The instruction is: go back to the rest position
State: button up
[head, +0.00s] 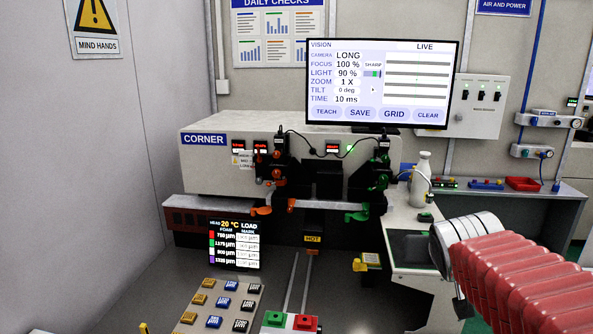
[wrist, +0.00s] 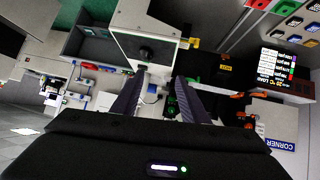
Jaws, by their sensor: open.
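My gripper (wrist: 160,75) shows in the wrist view, its two dark fingers apart with nothing held between them. The station lies beyond the fingers in that view. In the head view my arm, with a red ribbed cover, reaches in from the lower right; the gripper itself cannot be made out there. The grey machine marked CORNER (head: 230,168) stands at the middle of the head view, left of my arm. The monitor (head: 415,85) above it reads VISION and LIVE, with several dark horizontal lines.
A white bottle (head: 420,178) stands right of the machine. A red tray (head: 522,184) lies on the back shelf. A button panel (head: 222,305), a box with green and red buttons (head: 290,322) and a load display (head: 236,245) are in front. A grey wall closes the left.

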jog(key=s+a+f+g+y, duration=0.1)
jog(key=s+a+f, duration=0.2)
jog(key=s, duration=0.4)
jog(key=s+a+f+n+g+y, duration=0.1)
jog(key=s+a+f+g, duration=0.1)
jog(key=s+a, duration=0.3)
jog(key=s+a+f+n+g+y, duration=0.1)
jog(key=s+a+f, duration=0.2)
jog(key=s, duration=0.6)
notch_tip(320, 180, down, 2)
jog(key=shift+s+a, duration=0.25)
jog(key=shift+a, duration=0.15)
